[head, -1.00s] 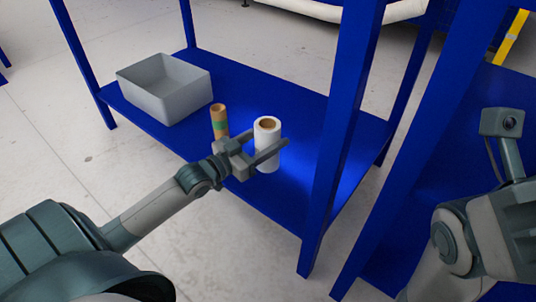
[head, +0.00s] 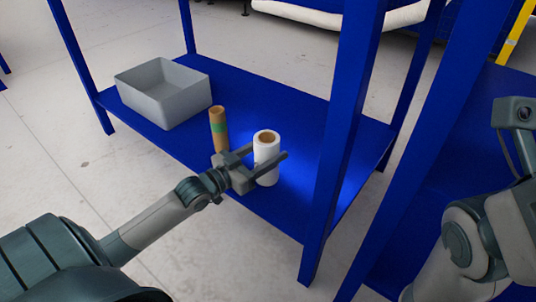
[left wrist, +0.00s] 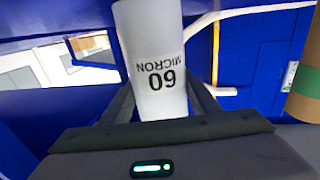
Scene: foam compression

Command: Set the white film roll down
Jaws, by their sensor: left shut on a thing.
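The white film roll (head: 266,147) is upright at the blue shelf, with its brown core showing at the top. My left gripper (head: 268,163) is shut on it, one finger on each side. In the left wrist view the roll (left wrist: 157,50) stands between the fingers and carries the print "60 MICRON". Whether its base touches the shelf is hard to tell, as the gripper partly covers its lower part. My right arm shows at the right edge of the head view, but its gripper fingers are not in view.
A brown roll with a green band (head: 219,129) stands just left of the white roll. A grey bin (head: 165,105) sits at the shelf's left end. A blue post (head: 345,130) rises right of the roll. The shelf (head: 300,115) is clear behind the roll.

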